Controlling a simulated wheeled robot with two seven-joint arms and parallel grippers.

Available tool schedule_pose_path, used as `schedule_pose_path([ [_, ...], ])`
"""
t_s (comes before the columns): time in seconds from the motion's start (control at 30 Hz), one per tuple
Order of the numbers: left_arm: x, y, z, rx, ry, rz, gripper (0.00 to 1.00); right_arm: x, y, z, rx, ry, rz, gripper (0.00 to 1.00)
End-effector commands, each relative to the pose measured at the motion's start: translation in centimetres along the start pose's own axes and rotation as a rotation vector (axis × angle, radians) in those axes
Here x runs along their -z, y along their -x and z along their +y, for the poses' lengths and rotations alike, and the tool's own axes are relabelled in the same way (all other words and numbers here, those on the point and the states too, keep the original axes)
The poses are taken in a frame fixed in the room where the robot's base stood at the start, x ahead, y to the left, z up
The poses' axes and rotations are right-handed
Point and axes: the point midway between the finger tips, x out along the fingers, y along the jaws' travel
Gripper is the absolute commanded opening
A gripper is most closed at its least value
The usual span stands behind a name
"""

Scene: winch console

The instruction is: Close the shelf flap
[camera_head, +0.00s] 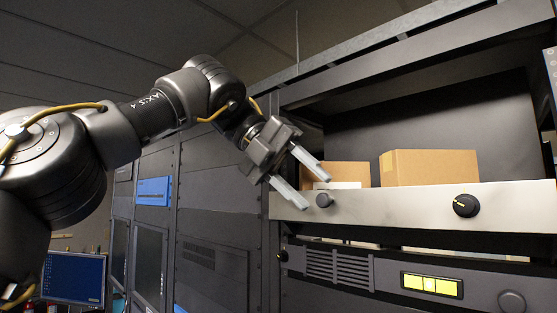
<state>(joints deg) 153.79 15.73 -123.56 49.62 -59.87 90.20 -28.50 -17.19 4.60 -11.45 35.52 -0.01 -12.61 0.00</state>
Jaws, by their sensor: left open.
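The shelf flap appears to be the pale grey metal panel (395,203) along the front of the open shelf at right. It carries a small grey knob (323,200) near its left end and a black knob (465,205) with a yellow mark farther right. The shelf opening above it is uncovered. My left gripper (316,191) is open and empty, with its two fingers pointing down and right at the panel's left end. Its fingertips are close to the grey knob; I cannot tell whether they touch. My right gripper is not in view.
Two cardboard boxes, a smaller one (349,174) and a larger one (430,168), sit on the shelf behind the panel. A dark unit with a yellow display (432,284) is below. Dark cabinets (212,220) and a monitor (73,279) stand to the left.

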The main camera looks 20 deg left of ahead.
Motion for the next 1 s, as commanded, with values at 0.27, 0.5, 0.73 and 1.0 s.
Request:
schedule_pose_path([
  [0.27, -0.1, 5.5, 0.0, -0.001, -0.001, -0.004, 0.43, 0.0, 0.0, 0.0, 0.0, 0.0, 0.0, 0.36],
  [0.5, -0.1, 7.9, -0.1, 0.0, 0.0, -0.001, 0.43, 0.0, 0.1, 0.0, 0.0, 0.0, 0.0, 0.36],
  [0.73, 0.0, 8.2, 0.0, -0.001, 0.0, 0.001, 0.43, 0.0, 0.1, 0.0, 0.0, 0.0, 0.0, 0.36],
  [1.0, 0.0, 8.2, -0.1, -0.001, 0.0, 0.001, 0.43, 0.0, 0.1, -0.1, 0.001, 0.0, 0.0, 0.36],
])
